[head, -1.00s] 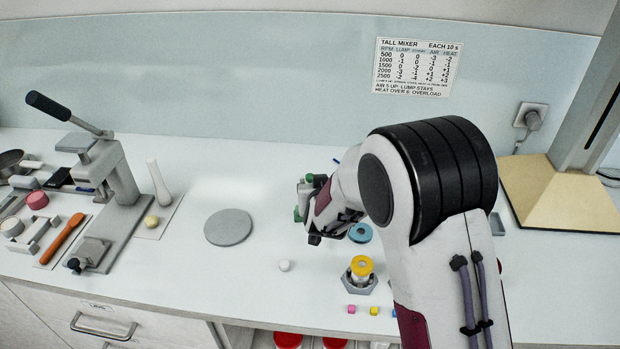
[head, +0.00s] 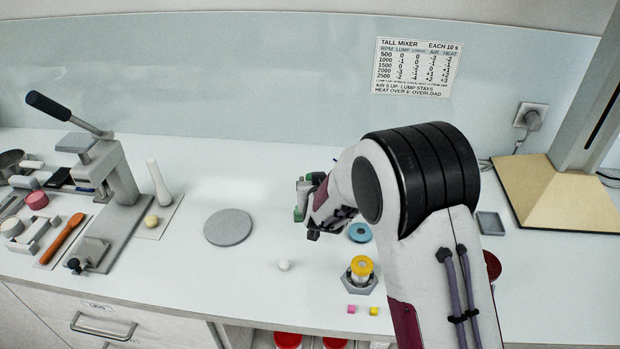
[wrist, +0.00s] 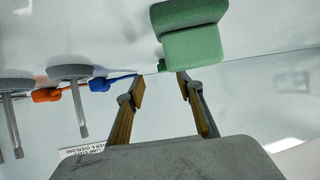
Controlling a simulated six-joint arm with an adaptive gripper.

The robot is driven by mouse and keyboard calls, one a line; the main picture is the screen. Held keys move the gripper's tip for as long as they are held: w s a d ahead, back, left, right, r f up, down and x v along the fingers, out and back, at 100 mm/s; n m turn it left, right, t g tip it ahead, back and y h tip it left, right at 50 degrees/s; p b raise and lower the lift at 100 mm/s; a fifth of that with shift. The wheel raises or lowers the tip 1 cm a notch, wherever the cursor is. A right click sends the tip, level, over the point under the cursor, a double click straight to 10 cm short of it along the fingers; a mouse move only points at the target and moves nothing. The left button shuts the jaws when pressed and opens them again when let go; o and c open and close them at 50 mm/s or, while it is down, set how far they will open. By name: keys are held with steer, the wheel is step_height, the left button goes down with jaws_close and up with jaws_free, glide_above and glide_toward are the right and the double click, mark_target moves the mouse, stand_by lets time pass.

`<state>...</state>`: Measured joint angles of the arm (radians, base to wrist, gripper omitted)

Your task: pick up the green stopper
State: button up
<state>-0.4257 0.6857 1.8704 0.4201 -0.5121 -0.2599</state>
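The green stopper (wrist: 192,38) shows in the wrist view just beyond my fingertips, as a wide green block with a second green face below its top part. It looks wider than the gap between the fingers. My gripper (wrist: 161,80) is open, with its two fingers apart and nothing seen clamped between them. I cannot tell whether the fingertips touch the stopper. In the head view, green (head: 299,203) shows at the left of my wrist, above the bench, and my arm hides part of that area.
A blue ring (head: 360,232) and a yellow-topped jar (head: 361,268) stand close by my wrist. A white ball (head: 284,265) and a grey disc (head: 229,227) lie to the left. A lever press (head: 112,190) stands further left.

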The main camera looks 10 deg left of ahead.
mark_target(310, 178)
steer(key=shift+w, duration=0.1)
steer(key=shift+w+a+f, duration=0.25)
steer(key=shift+w+a, duration=0.05)
steer(key=shift+w, duration=0.25)
steer(key=shift+w+a+f, duration=0.25)
steer(key=shift+w, duration=0.25)
steer(key=shift+x, duration=1.25)
steer(key=c, duration=0.8)
